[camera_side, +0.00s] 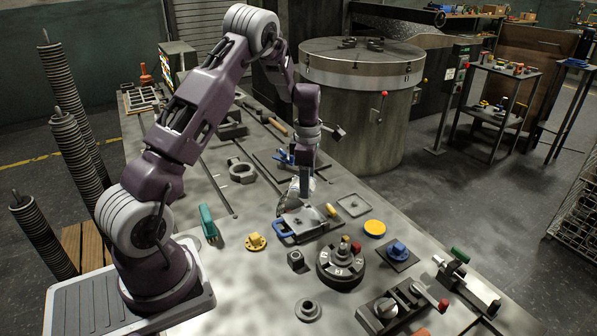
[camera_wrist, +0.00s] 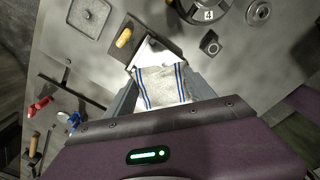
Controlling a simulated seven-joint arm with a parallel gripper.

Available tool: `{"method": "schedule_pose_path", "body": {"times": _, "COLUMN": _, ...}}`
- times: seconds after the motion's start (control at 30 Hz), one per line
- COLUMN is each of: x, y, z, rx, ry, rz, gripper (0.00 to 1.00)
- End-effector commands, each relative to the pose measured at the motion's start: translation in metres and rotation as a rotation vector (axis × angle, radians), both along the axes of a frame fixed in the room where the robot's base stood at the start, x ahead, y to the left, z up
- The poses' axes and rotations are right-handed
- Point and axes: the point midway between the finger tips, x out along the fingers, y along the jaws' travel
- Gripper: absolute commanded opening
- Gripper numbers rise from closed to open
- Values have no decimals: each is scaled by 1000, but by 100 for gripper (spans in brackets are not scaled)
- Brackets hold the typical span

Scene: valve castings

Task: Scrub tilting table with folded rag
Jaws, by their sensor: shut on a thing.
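My gripper (camera_side: 304,180) points down over the bench and is shut on the folded rag. The rag (camera_wrist: 163,88) is white with blue stripes and sits between the two fingers in the wrist view; in the side view it is a pale patch (camera_side: 293,194) at the fingertips. Just below it is a tilted grey plate, which looks like the tilting table (camera_side: 303,222), with a blue handle at its left and a yellow grip at its right. In the wrist view its dark base (camera_wrist: 150,30) shows beyond the rag. I cannot tell whether rag and plate touch.
A round indexing fixture (camera_side: 341,264), a small black block (camera_side: 296,259) and a yellow disc (camera_side: 375,228) stand nearer the camera. A square tray (camera_side: 353,205) lies to the right. A blue clamp (camera_side: 285,157) is behind. Bare bench (camera_side: 240,295) shows at the front left.

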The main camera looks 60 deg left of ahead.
Motion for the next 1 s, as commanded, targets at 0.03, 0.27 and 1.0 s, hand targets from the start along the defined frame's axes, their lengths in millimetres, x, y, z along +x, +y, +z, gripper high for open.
{"method": "schedule_pose_path", "body": {"times": 0.03, "x": -2, "y": 1, "z": -9, "rx": -2, "ry": 4, "rz": 2, "gripper": 30}}
{"method": "schedule_pose_path", "body": {"times": 0.27, "x": -1, "y": 1, "z": -37, "rx": -1, "ry": 2, "rz": -1, "gripper": 30}}
{"method": "schedule_pose_path", "body": {"times": 1.0, "x": -1, "y": 2, "z": -91, "rx": -1, "ry": 1, "rz": -3, "gripper": 30}}
